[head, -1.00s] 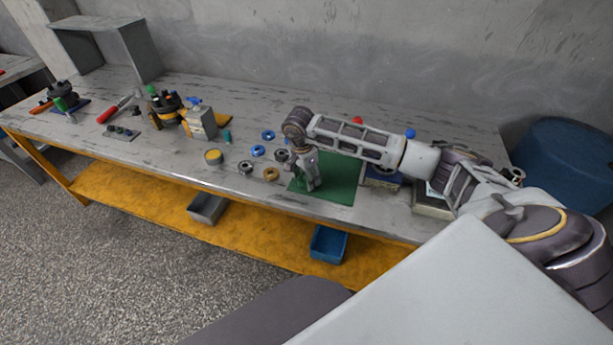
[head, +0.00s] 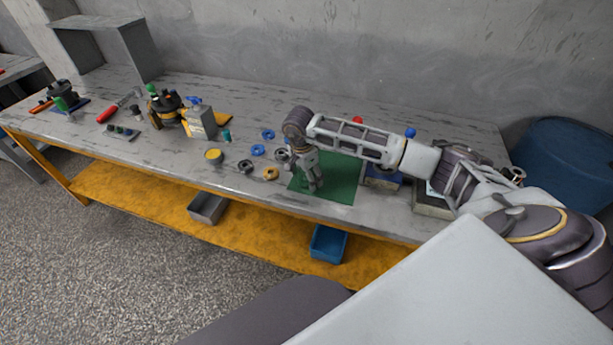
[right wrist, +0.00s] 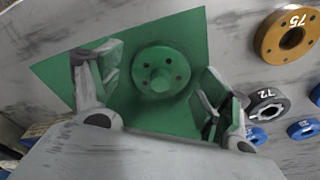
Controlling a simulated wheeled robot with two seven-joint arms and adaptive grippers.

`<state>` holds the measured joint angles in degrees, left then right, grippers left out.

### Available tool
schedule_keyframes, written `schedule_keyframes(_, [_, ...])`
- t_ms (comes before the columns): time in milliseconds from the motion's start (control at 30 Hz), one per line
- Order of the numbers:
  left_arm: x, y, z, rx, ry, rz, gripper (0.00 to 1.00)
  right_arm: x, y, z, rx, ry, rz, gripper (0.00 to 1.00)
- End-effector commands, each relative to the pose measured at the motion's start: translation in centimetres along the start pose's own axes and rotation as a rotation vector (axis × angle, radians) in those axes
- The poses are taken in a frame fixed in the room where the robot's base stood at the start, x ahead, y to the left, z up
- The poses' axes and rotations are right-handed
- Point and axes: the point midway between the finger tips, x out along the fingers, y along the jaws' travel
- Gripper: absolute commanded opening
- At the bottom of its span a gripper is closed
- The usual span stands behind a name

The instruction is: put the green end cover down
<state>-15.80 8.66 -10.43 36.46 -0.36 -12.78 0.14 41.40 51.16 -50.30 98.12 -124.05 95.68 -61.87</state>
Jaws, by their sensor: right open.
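The green end cover (right wrist: 161,72) shows in the right wrist view, a round flanged disc with a central boss and small holes. It lies on the green mat (right wrist: 62,77), which also shows in the head view (head: 340,185). My right gripper (right wrist: 160,95) is open, its two fingers apart on either side of the cover, and I see no finger touching it. In the head view my right gripper (head: 315,187) points down over the mat's left part and hides the cover. My left gripper is not in view.
Left of the mat lie several rings, including a yellow one (head: 271,174) marked 75 and a dark one marked 72 (right wrist: 267,104). A blue box (head: 384,177) stands right of the mat. A dark motor assembly (head: 166,107) stands farther left.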

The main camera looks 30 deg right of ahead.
Motion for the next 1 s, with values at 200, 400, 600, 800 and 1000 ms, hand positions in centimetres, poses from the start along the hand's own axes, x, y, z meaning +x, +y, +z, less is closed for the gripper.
schedule_keyframes(200, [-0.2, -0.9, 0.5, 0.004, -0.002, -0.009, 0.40, -0.4, 0.0, 0.0, 0.000, 0.000, 0.000, 0.77])
schedule_keyframes(400, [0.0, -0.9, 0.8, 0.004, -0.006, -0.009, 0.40, -2.5, -0.1, -0.1, 0.001, 0.001, -0.002, 0.77])
schedule_keyframes(600, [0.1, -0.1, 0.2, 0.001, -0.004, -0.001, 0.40, -5.4, -0.1, -0.1, 0.000, 0.001, -0.004, 0.77])
schedule_keyframes(800, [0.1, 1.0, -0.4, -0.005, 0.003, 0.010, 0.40, -8.3, -0.1, -0.1, 0.001, 0.000, -0.002, 0.77])
schedule_keyframes(1000, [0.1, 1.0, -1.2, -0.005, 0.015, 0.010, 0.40, -10.8, -0.1, 0.0, 0.000, 0.000, -0.003, 0.77])
